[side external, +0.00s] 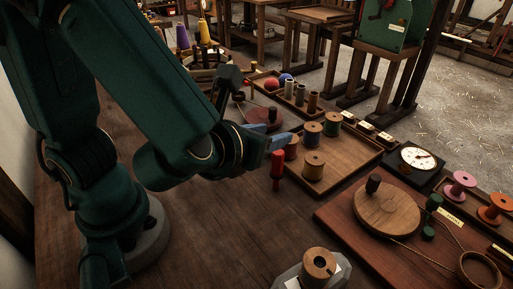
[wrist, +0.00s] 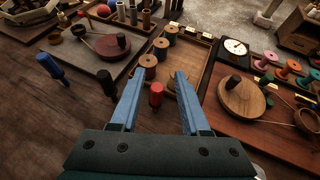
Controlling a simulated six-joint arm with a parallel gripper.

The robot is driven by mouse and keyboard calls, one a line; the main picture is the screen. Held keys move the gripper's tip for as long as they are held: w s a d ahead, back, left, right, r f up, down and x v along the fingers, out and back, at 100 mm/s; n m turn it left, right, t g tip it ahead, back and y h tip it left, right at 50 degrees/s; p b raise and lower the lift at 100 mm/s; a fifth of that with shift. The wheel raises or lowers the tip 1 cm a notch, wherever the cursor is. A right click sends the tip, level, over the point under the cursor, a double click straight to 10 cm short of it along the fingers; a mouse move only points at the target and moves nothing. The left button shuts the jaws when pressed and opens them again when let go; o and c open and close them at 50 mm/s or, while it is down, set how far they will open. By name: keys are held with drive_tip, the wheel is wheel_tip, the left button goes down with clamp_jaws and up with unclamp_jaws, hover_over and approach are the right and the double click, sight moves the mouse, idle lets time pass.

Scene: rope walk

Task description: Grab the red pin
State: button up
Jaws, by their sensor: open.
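The red pin (side external: 278,168) stands upright on the dark wooden table, just left of the spool tray. In the wrist view the red pin (wrist: 157,95) shows between the two blue fingers, nearer the left one, with its lower part running down toward the table. My gripper (side external: 284,139) is open and empty, its fingers level and close to the pin's top in the side view. The wrist view shows the gripper's fingers (wrist: 159,77) spread apart with a clear gap. I cannot tell whether a finger touches the pin.
A wooden tray (side external: 340,170) with several thread spools lies just beyond the pin. In the wrist view a blue pin (wrist: 52,70) and a black pin (wrist: 105,82) stand to the left. A round wooden disc (side external: 388,208) sits to the right.

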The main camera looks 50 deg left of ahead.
sight(275, 163)
wheel_tip(275, 163, down, 7)
drive_tip(key=shift+f, duration=0.1)
drive_tip(key=shift+x, duration=3.8)
clamp_jaws()
